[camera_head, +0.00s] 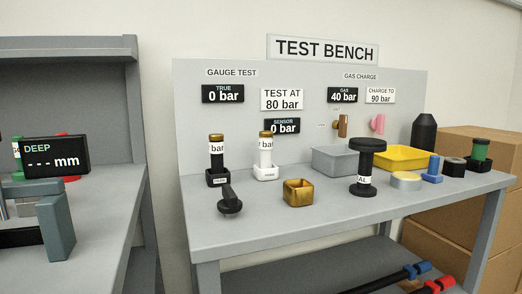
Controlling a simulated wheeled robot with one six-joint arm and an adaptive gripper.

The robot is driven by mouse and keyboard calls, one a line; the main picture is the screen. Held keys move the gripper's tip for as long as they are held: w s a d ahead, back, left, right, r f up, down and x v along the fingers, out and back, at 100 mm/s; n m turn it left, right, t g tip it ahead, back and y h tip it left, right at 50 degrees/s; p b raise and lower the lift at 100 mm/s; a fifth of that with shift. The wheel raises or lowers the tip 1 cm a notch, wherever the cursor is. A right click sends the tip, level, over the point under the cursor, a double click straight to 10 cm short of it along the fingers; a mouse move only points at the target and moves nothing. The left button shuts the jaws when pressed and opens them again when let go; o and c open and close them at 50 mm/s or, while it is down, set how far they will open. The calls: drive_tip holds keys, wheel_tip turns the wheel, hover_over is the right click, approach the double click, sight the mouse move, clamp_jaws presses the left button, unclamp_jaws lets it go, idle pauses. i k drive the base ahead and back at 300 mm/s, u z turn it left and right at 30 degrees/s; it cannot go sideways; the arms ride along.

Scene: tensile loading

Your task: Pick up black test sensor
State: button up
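A black sensor (216,158) with a brass-coloured top and a white label reading "bar" stands upright in a small black holder (217,179) on the test bench, at the left of the bench top. A similar white sensor (265,153) with a brass-coloured top stands in a white holder (265,173) just to its right. The two are apart. My gripper is not in view.
A black lever-like part (229,203) lies in front of the black sensor. A brass box (298,192), a black spool-shaped part (366,168), a grey bin (336,160) and a yellow bin (401,158) stand to the right. The bench's front left is clear.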

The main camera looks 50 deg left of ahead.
sight(216, 142)
drive_tip(key=i, duration=0.4)
drive_tip(key=u, duration=2.8)
